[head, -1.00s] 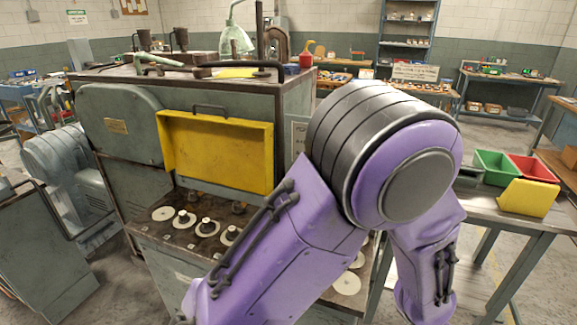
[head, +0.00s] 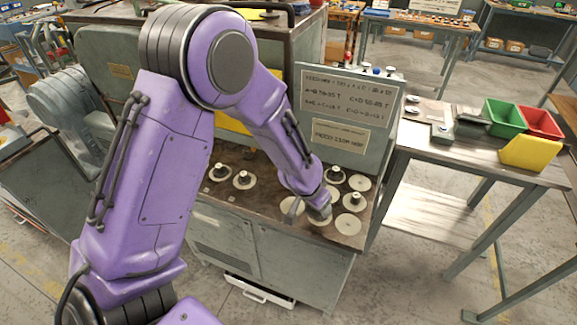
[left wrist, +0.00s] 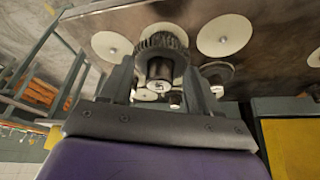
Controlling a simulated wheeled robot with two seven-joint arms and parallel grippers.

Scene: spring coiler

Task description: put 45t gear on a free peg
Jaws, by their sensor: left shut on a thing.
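My left gripper (head: 320,213) is low over the right part of the bench top (head: 268,200), its fingers mostly hidden by the wrist in the head view. In the left wrist view its fingers (left wrist: 158,90) are shut on a dark hub with a toothed gear (left wrist: 161,42). A pale disc shows just behind that gear; whether they touch I cannot tell. No 45t marking is readable. Pale discs without gears include one at the front right (head: 348,224) and one at the right (head: 358,183). A disc with a dark hub (head: 243,179) stands at the left. My right gripper is out of view.
A sign panel (head: 345,108) stands behind the discs. Several discs with hubs, one of them a right-hand one (head: 355,199), crowd round the gripper. A side table (head: 460,165) to the right carries green (head: 504,118), red (head: 541,122) and yellow (head: 530,153) bins.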

